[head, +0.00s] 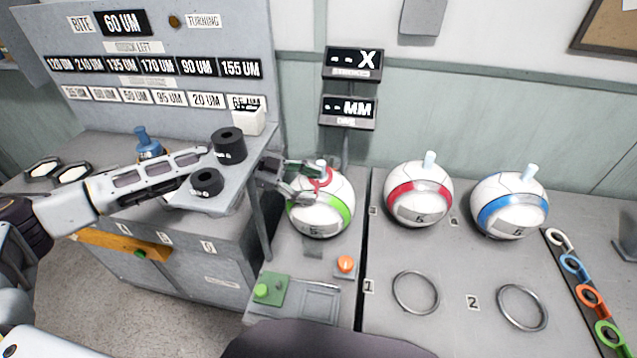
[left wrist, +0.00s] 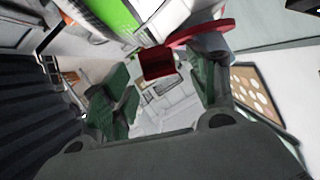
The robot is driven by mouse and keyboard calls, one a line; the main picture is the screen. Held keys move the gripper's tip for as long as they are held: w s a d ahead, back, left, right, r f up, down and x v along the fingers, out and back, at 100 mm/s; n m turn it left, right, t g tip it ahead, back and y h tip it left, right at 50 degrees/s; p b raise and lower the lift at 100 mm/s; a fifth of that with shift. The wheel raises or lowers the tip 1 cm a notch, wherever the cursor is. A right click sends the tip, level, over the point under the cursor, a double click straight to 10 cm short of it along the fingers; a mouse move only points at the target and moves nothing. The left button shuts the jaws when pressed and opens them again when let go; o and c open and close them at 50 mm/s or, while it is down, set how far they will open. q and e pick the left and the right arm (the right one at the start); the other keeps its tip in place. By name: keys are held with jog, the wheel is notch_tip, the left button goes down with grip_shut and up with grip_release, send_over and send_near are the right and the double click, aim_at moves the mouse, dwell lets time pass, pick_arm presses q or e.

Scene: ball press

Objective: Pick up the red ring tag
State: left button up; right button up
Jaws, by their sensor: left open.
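The red ring tag (head: 321,186) is at the top of the white ball with a green band (head: 338,208), by its pale peg (head: 322,169); I cannot tell for sure that it loops around the peg. My left gripper (head: 309,181) reaches in from the left and is open, with its fingers beside the tag. In the left wrist view, the red ring tag (left wrist: 203,33) has a square tab (left wrist: 157,63) that points between the green finger pads. Whether the pads touch it is unclear. My right gripper is not in view.
Balls with a red band (head: 419,199) and a blue band (head: 510,213) stand to the right. A rack of coloured ring tags (head: 590,298) is at the far right. Two empty metal rings (head: 416,293) lie in front.

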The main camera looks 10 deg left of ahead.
pick_arm(q)
jog(key=shift+d, duration=0.15)
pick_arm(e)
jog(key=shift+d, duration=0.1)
pick_arm(q)
jog(key=c, duration=0.8)
jog(key=shift+c, duration=0.2)
jog(key=shift+r, duration=0.75)
notch_tip(320, 180, up, 8)
jog(key=shift+r+p, duration=0.25)
jog(key=shift+p, duration=0.2)
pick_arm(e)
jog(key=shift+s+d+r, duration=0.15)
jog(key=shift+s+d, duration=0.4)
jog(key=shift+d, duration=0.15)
